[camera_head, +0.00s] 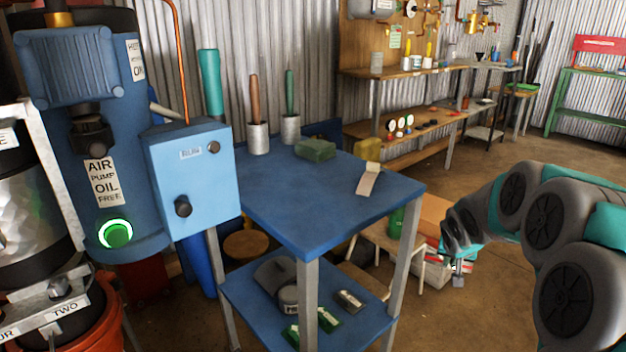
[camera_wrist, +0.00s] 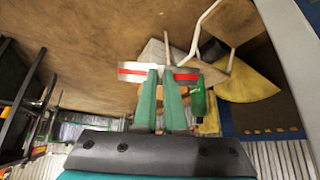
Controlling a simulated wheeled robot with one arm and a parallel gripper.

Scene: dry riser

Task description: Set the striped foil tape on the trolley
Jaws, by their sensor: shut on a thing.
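The striped foil tape (camera_wrist: 131,73) is a silver piece with a red stripe, seen in the wrist view crosswise at my fingertips. My gripper (camera_wrist: 162,80) is shut on it, with its two green fingers close together and the tape showing on both sides. In the head view my gripper (camera_head: 457,270) hangs low at the right, apart from the blue stand; the tape is too small there to make out clearly. The blue two-shelf stand (camera_head: 310,215), which looks like the trolley, is at the centre. Its wheels are not visible.
The stand's top holds a green block (camera_head: 315,149), a beige tag (camera_head: 369,180) and metal pots (camera_head: 257,138) at the back; its front and middle are bare. The lower shelf is cluttered. A blue air pump (camera_head: 85,130) stands left. A white-legged low stand (camera_head: 385,243) is behind.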

